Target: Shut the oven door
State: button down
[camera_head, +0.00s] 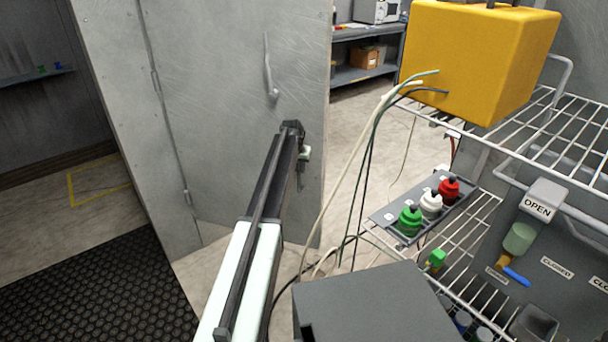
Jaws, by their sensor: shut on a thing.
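The oven door (225,110) is a tall, scratched grey metal panel left of centre. Hinges show along its left side, and a bar handle (270,75) stands on its upper face. How far the door stands open is hard to tell from here.
A wire rack on the right carries a yellow box (470,60) and a grey panel with green, white and red connectors (430,205). Loose cables (365,160) hang just right of the door. A black mat (95,260) lies lower left. Shelves (365,60) stand behind.

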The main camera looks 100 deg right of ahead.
jog(key=shift+s+d, duration=0.4)
jog(key=c, duration=1.4)
grip_release()
jog(key=shift+d, duration=0.1)
jog(key=shift+o, duration=0.2)
jog(key=p+v, duration=0.7)
jog(key=v, duration=0.1)
jog(key=shift+s+f, duration=0.1)
